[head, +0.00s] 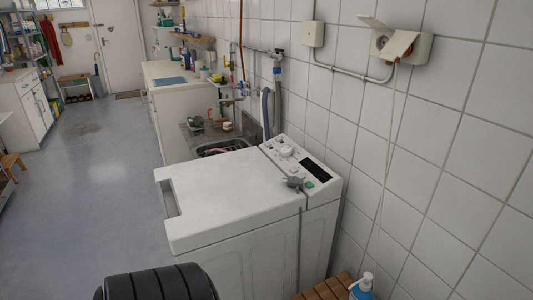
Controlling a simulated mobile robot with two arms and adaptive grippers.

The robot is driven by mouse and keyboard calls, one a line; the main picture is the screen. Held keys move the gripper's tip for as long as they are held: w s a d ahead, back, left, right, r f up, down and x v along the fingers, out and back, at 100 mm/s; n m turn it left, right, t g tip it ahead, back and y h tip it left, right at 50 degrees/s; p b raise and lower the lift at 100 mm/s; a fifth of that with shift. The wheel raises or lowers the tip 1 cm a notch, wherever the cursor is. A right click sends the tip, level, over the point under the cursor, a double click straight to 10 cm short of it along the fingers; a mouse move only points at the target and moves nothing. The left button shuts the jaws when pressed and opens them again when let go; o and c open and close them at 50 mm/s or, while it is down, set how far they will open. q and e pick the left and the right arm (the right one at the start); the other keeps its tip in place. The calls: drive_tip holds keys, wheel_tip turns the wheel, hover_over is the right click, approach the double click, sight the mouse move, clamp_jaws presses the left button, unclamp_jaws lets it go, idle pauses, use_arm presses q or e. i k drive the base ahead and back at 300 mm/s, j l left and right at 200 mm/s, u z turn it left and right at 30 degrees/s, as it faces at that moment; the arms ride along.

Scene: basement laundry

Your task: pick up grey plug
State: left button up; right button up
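The grey plug (294,183) lies on top of the white top-loading washing machine (215,197), at the edge of its control panel. Its grey cord (300,235) runs over the machine's edge and hangs down the near side. Nothing is holding the plug. Neither of my grippers is in the head view.
A double wall socket (401,45) with a raised cover is on the tiled wall, with a thin cord hanging from it. A wooden slatted surface (322,290) and a pump bottle (362,286) are near the bottom. A sink (222,147) stands behind the machine. Floor at left is open.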

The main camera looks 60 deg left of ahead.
sight(296, 182)
drive_tip(key=u, duration=1.7)
